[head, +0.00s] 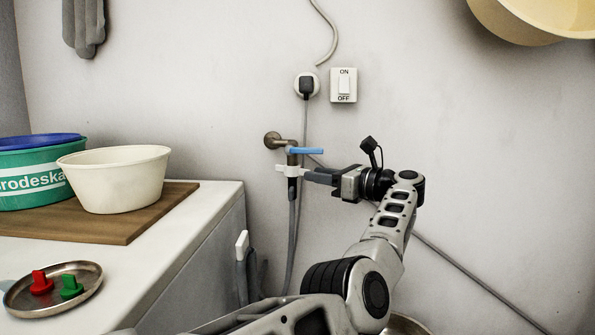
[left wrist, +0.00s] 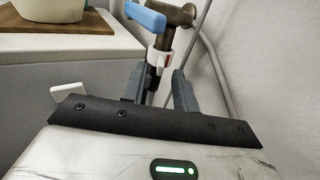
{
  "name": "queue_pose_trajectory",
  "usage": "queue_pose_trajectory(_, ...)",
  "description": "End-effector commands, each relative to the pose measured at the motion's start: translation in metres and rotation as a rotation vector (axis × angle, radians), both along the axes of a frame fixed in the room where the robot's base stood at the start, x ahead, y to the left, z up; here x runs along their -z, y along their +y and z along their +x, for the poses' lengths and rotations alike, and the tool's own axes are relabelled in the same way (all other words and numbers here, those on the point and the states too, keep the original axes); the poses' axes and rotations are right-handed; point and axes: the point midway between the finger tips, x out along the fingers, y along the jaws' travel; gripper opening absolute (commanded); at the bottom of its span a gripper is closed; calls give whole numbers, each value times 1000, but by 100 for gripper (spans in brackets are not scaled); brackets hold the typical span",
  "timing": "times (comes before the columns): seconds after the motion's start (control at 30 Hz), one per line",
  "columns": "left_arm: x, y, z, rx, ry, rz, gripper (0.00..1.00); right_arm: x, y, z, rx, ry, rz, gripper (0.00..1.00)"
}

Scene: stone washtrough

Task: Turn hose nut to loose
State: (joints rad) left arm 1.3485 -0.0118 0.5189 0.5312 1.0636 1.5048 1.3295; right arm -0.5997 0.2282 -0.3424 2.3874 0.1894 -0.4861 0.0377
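The white hose nut (head: 283,168) sits below the brass wall tap (head: 291,157), which has a blue lever (head: 306,151). The grey hose (head: 292,191) hangs down from the nut. In the left wrist view the nut (left wrist: 158,58) shows a small red mark. My left gripper (head: 309,174) comes to the nut from the right, its fingertips close beside it. In the left wrist view its two fingers (left wrist: 160,80) are apart, with the nut and hose seen in the gap between them. I cannot tell whether they touch the nut. My right gripper is not in view.
A counter (head: 207,216) at the left holds a cream bowl (head: 117,180), a teal tub (head: 30,175) and a metal dish (head: 60,304) with red and green pieces. A plug (head: 306,86) and an ON/OFF switch (head: 344,85) are on the wall above.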

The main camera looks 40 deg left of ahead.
Motion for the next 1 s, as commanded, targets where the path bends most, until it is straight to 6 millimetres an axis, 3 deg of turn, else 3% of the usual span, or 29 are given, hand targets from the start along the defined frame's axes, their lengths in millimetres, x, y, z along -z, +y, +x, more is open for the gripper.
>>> queue_pose_trajectory(0.2, -1, 20, 1, 6, 0, 1, 29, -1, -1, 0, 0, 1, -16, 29)
queue_pose_trajectory(0.57, 0, 24, 1, 7, 0, 0, 29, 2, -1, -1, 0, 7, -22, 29)
queue_pose_trajectory(0.67, 0, 24, 1, 7, 0, 0, 1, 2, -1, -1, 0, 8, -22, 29)
queue_pose_trajectory(1.0, 0, 23, 1, 13, 0, 0, 0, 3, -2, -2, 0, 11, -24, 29)
